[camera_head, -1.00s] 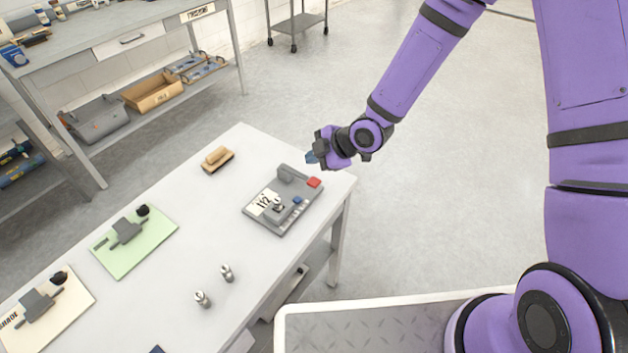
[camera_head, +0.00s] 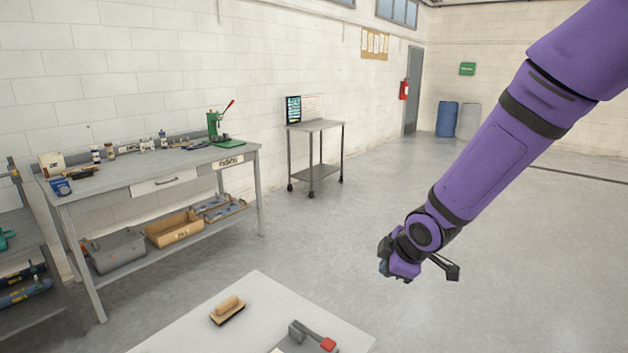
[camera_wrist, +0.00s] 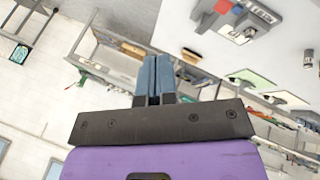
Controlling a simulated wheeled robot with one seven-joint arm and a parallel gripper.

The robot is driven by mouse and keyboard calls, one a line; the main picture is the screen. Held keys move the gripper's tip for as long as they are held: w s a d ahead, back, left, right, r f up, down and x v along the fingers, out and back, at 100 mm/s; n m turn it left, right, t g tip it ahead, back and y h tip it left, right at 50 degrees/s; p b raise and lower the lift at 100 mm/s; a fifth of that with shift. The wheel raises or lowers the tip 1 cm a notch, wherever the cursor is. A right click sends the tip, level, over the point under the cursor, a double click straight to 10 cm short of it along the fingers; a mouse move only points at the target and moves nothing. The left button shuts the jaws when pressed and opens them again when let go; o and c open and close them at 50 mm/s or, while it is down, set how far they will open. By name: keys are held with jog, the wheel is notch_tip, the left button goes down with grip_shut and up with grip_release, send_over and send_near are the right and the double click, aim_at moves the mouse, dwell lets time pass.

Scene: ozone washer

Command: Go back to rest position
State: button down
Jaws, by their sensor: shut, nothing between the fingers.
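My gripper (camera_head: 384,268) hangs in the air at the end of my purple arm, beyond the far right corner of the white table (camera_head: 270,297) in the head view. In the wrist view its two blue-grey fingers (camera_wrist: 154,78) are together with nothing between them. The grey fixture with a red block (camera_head: 312,338) is cut off at the bottom of the head view. It also shows at the top of the wrist view (camera_wrist: 232,20), apart from my fingers.
A wooden-handled brush (camera_head: 228,309) lies on the table. A grey workbench (camera_head: 140,188) with a green press (camera_head: 216,126) stands along the left wall. A small cart (camera_head: 316,127) stands at the back. The floor right of the table looks clear.

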jog(key=s+d+r+m+h, duration=0.2)
jog(key=s+d+r+m, duration=0.3)
jog(key=d+r, duration=0.3)
jog(key=s+d+r+m, duration=0.3)
jog(key=s+r+m, duration=0.2)
jog(key=s, duration=0.5)
jog(key=s+d+r+m, duration=0.3)
jog(key=s+r+m, duration=0.2)
jog(key=s+r, duration=0.3)
jog(key=s, duration=0.3)
jog(key=shift+s+d+r+m+g+h, duration=0.2)
jog(key=shift+s+m+g+h, duration=0.1)
jog(key=shift+m+h, duration=0.1)
